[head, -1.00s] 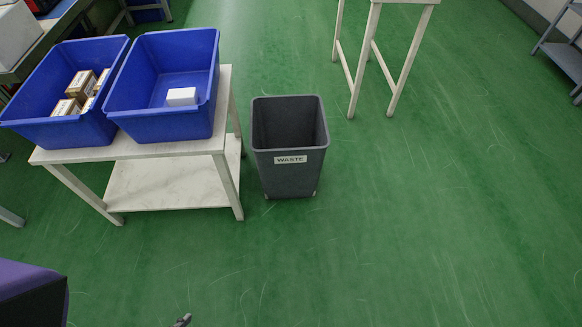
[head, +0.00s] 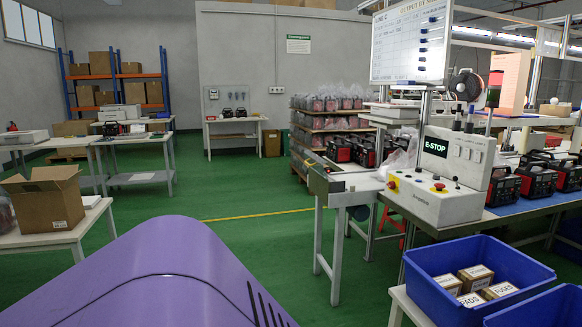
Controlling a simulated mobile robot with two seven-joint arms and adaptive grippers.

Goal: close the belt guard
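I cannot make out a belt guard for certain in the head view. A line bench with a narrow metal end piece (head: 327,184) stands right of the middle; I cannot tell whether this piece is a guard, or open or shut. A white control box (head: 437,190) with a black E-STOP sign and red buttons sits on the bench, right of that end piece. Neither of my grippers is in view.
Blue bins (head: 450,300) with small boxes stand at the lower right. A cardboard box (head: 45,200) sits on a table at the left. Shelves (head: 330,125) with bagged goods stand behind the bench. Green floor (head: 240,190) is free in the middle.

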